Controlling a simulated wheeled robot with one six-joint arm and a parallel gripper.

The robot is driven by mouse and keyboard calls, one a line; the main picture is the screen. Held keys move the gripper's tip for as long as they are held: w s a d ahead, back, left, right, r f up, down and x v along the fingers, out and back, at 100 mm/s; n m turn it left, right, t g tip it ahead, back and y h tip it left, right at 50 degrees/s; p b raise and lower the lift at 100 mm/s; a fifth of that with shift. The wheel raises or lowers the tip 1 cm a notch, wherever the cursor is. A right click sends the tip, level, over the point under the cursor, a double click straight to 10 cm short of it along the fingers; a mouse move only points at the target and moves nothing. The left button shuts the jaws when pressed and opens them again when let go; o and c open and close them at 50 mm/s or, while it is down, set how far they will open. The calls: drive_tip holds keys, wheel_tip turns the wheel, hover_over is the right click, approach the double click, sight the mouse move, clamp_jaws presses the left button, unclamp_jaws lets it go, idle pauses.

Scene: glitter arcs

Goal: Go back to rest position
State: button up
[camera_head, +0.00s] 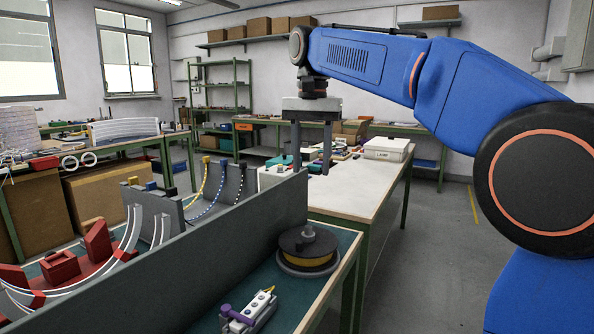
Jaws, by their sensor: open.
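My gripper (311,158) hangs from the end of my blue arm in the upper middle of the head view. Its two grey fingers point down, apart from each other, with nothing visible between them except background. It appears in front of the white-topped table, past the end of a long grey panel. My blue arm reaches in from the right side of the view, bent at the elbow.
A grey panel (190,256) stands along the near bench. Right of it are a black and yellow spool (307,249) and a small grey fixture with a purple knob (247,311). Red curved fixtures (68,263) stand left. Clear floor (437,230) lies right of the white-topped table (362,190).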

drive_tip(key=s+d+f+n+t, duration=0.1)
drive_tip(key=s+d+f, duration=0.4)
drive_tip(key=s+d, duration=0.3)
drive_tip(key=s+d+f+n+t, duration=0.1)
drive_tip(key=s+d+f, duration=0.4)
drive_tip(key=s+f, duration=0.6)
drive_tip(key=s+d+f+n+t, duration=0.2)
drive_tip(key=s+d+f, duration=0.4)
drive_tip(key=s+f, duration=0.5)
wheel_tip(320, 180, down, 4)
drive_tip(key=shift+d+r+n+t, duration=0.1)
drive_tip(key=shift+d+n+t, duration=0.05)
drive_tip(key=shift+n+t, duration=0.2)
